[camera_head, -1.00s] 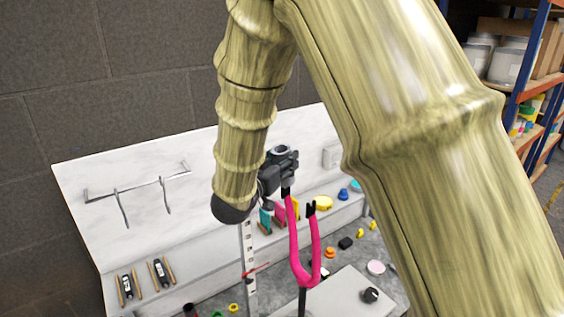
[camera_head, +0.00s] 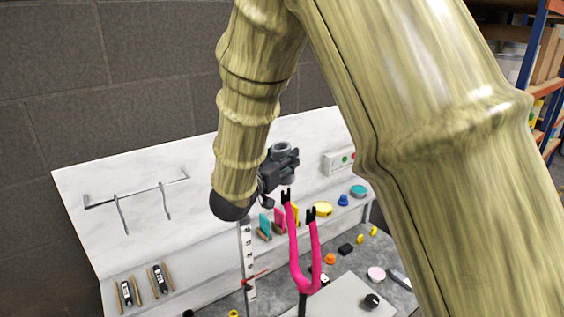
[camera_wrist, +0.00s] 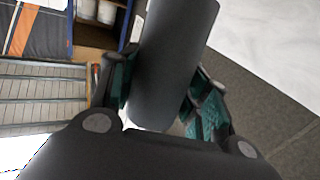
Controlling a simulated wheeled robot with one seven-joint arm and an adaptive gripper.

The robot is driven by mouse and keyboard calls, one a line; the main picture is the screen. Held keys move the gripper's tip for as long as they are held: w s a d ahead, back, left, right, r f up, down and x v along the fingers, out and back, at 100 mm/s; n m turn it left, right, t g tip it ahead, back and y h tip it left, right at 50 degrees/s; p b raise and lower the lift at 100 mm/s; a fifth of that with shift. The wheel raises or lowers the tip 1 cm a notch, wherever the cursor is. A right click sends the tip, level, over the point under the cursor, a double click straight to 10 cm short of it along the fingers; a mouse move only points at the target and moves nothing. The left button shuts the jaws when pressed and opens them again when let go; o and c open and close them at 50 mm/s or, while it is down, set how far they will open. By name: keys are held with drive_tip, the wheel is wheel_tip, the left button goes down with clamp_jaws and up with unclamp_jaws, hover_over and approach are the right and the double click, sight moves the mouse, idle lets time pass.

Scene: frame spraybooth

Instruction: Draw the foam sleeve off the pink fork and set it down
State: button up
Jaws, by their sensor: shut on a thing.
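The pink fork (camera_head: 302,265) stands upright in the head view, with two prongs ending in black forked tips. Both tips are bare. My gripper (camera_head: 283,170) is just above the left prong's tip, near the back panel, and appears apart from it. In the wrist view my gripper (camera_wrist: 160,95) has its green-padded fingers shut on the foam sleeve (camera_wrist: 175,50), a smooth dark grey cylinder. The sleeve's lower end shows between the fingers. In the head view the sleeve is small and hard to tell from the dark gripper.
A white back panel with a hook rail (camera_head: 135,188) stands behind. The grey bench holds a pale plate (camera_head: 345,298) with a black knob (camera_head: 371,301), a pink disc (camera_head: 376,273), an orange piece (camera_head: 329,258) and a yellow round piece (camera_head: 322,209). An upright scale (camera_head: 248,260) stands left of the fork.

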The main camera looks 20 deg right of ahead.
drive_tip(key=shift+r, duration=0.5)
drive_tip(key=shift+r, duration=0.3)
drive_tip(key=s+d, duration=0.2)
drive_tip(key=s, duration=0.5)
drive_tip(key=shift+s+d, duration=0.25)
drive_tip(key=shift+d, duration=0.1)
idle(1.0)
